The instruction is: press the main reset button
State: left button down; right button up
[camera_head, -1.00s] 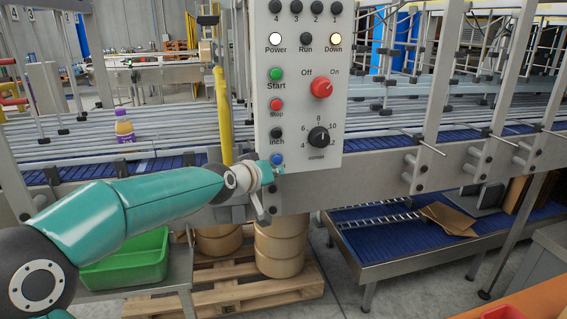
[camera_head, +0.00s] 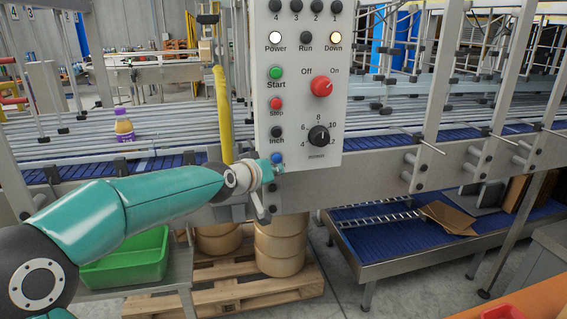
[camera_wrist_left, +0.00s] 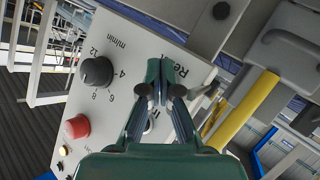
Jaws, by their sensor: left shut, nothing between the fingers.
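The grey control panel (camera_head: 335,105) hangs in the middle of the head view. Its blue button (camera_head: 277,158) is at the lower left, below the black Inch button (camera_head: 277,132). My left gripper (camera_head: 275,166) is at the blue button and partly covers its lower area. I cannot tell whether it touches the button. In the left wrist view, the gripper (camera_wrist_left: 160,72) is shut and empty, with its fingertips over the Reset label on the panel (camera_wrist_left: 125,75). The button is hidden there behind the fingers. My right gripper is not in view.
A red Off/On switch (camera_head: 321,87), a black dial (camera_head: 319,136) and green Start (camera_head: 276,73) and red Stop (camera_head: 277,104) buttons share the panel. A yellow post (camera_head: 223,115) stands just left of it. A green bin (camera_head: 130,262) and barrels (camera_head: 280,246) are below.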

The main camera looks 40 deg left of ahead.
pick_arm(q)
jog(key=shift+w+d+r, duration=0.2)
jog(key=shift+w+r, duration=0.5)
jog(key=shift+r, duration=0.25)
